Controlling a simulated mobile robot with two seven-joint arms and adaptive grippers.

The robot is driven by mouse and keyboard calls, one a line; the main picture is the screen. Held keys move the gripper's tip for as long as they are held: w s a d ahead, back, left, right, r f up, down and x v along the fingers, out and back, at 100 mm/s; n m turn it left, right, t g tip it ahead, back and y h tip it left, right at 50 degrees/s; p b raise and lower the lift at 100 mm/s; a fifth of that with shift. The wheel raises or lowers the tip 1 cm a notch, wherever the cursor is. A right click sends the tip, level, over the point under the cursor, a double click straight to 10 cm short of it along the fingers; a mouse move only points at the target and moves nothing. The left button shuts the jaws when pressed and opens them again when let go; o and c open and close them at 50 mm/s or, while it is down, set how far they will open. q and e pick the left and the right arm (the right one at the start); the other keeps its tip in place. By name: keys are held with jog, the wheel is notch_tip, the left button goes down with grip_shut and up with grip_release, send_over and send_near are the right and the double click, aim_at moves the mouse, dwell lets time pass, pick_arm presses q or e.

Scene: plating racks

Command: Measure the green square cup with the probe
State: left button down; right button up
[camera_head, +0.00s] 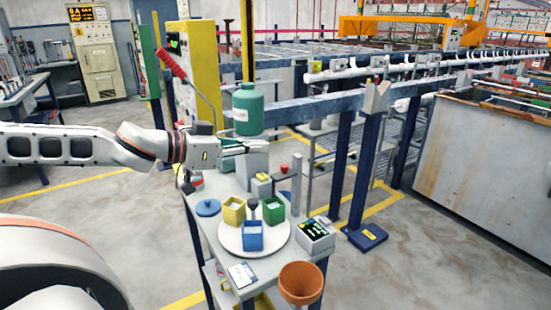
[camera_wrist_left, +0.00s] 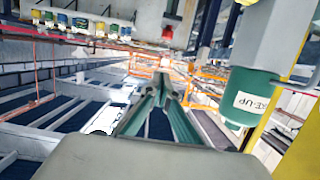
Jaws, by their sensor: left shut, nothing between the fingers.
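The green square cup (camera_head: 273,210) stands upright on a round white plate (camera_head: 230,243) on the small bench, at the plate's back right. A yellow square cup (camera_head: 234,212) and a blue square cup (camera_head: 252,237) share the plate. A small dark-topped piece (camera_head: 253,205) stands between the cups; I cannot tell whether it is the probe. A meter with a lit display (camera_head: 316,234) sits at the bench's right edge. My left gripper (camera_head: 262,146) is shut and empty, above the back of the bench, behind and above the cups. Its closed fingertips (camera_wrist_left: 161,82) show in the wrist view. My right gripper is out of view.
A green labelled bottle (camera_head: 248,110) hangs or stands close by my left gripper, also in the wrist view (camera_wrist_left: 250,98). An orange pot (camera_head: 301,284) is at the bench's front right. A blue disc (camera_head: 207,207) lies left of the plate. A grey post (camera_head: 297,185) stands behind the meter.

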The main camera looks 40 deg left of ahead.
pick_arm(q)
jog(key=p, duration=0.4)
send_over(276, 176)
jog(key=shift+d+f, duration=0.15)
jog(key=shift+f, duration=0.4)
notch_tip(276, 176, down, 3)
jog(key=shift+s+f+b, duration=0.1)
jog(key=shift+f+b, duration=0.05)
jog(key=shift+b, duration=1)
jog(key=shift+f, duration=0.5)
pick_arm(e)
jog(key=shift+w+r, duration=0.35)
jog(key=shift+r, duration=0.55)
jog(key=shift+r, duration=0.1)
